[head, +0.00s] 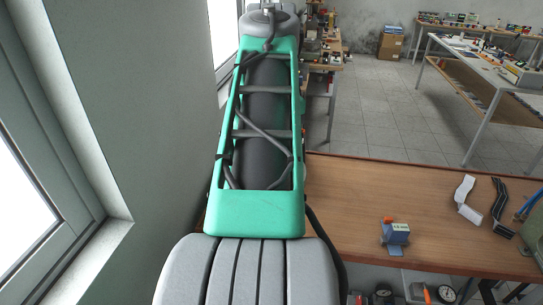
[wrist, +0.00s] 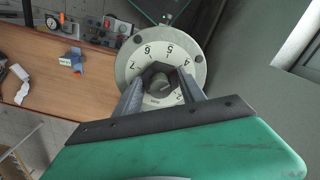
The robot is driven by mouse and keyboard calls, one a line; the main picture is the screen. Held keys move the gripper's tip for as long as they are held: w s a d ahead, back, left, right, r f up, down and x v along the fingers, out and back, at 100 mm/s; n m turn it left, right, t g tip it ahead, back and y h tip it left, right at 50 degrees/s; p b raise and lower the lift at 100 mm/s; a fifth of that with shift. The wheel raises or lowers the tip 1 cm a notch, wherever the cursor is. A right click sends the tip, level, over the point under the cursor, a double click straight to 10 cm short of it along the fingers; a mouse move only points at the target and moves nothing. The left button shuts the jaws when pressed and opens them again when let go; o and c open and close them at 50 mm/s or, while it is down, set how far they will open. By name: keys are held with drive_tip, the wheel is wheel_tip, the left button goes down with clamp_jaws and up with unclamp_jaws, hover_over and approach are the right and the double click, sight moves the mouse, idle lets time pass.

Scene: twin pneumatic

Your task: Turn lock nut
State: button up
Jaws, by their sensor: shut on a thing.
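The lock nut (wrist: 158,69) is a dark hexagonal piece at the centre of a round, pale numbered dial (wrist: 130,63) in the wrist view. A small round shaft end (wrist: 160,84) shows in its middle. My gripper (wrist: 161,80) reaches over the dial, with one finger on each side of the nut, and is shut on it. The fingers partly cover the dial's lower numbers. In the head view, my arm hides the nut, the dial and my gripper.
A brown wooden bench (head: 350,205) holds a small blue-grey device (head: 395,236) with an orange top. White (head: 466,199) and black (head: 500,209) parts lie farther right. A grey wall (head: 140,90) with a window stands close on the left. Much of the bench top is clear.

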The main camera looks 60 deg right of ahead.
drive_tip(key=shift+c, duration=0.6)
drive_tip(key=m, duration=0.5)
drive_tip(key=shift+m, duration=0.3)
drive_tip(key=m, duration=0.6)
drive_tip(key=shift+w+b, duration=0.15)
drive_tip(key=shift+b, duration=0.25)
drive_tip(key=shift+m, duration=0.3)
drive_tip(key=o, duration=1.4)
drive_tip(key=shift+c, duration=0.2)
